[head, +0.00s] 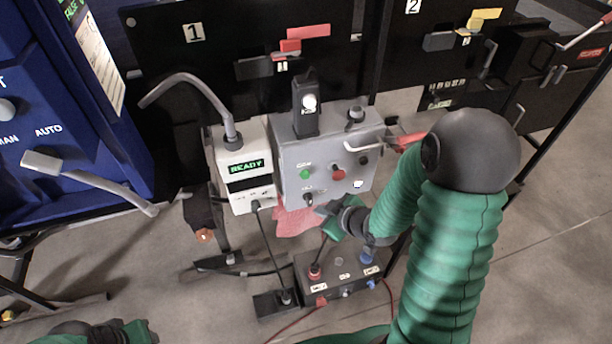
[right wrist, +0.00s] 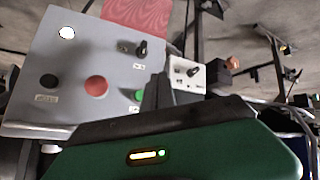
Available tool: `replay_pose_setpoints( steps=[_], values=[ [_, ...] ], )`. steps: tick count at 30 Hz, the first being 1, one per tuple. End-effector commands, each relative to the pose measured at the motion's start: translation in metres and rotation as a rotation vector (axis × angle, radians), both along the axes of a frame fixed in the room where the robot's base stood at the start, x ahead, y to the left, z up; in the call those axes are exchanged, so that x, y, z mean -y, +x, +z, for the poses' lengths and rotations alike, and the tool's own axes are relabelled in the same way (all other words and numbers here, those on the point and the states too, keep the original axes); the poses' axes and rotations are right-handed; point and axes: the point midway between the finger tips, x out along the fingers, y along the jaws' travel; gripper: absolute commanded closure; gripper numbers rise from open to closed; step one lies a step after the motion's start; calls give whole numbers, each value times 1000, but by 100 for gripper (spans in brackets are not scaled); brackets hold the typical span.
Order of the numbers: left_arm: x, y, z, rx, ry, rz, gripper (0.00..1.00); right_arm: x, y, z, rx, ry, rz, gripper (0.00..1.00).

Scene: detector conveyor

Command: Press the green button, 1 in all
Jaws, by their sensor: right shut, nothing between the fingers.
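The green button (head: 306,174) is on the front of a grey control box (head: 290,155), left of a red button (head: 338,174). My right gripper (head: 322,209) is shut and empty, just below and right of the green button in the head view. It also shows in the right wrist view (right wrist: 157,92). Whether it touches the panel cannot be told. Only part of my left arm shows at the bottom left.
A white unit with a READY display (head: 244,166) stands left of the box. A pink cloth (head: 292,222) hangs below it. A blue cabinet (head: 50,130) is at the left. Dark panels stand behind.

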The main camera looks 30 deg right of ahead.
Motion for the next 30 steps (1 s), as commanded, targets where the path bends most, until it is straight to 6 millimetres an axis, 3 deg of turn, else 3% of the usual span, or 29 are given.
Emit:
replay_pose_setpoints(
  steps=[8,21,30],
  values=[
    [0,0,1,0,0,0,64,3,15,0,-1,0,-1,100],
    [0,0,8,0,0,0,64,18,74,1,-1,1,-2,100],
    [0,0,9,0,0,0,64,21,87,0,-2,1,-2,100]
  ],
)
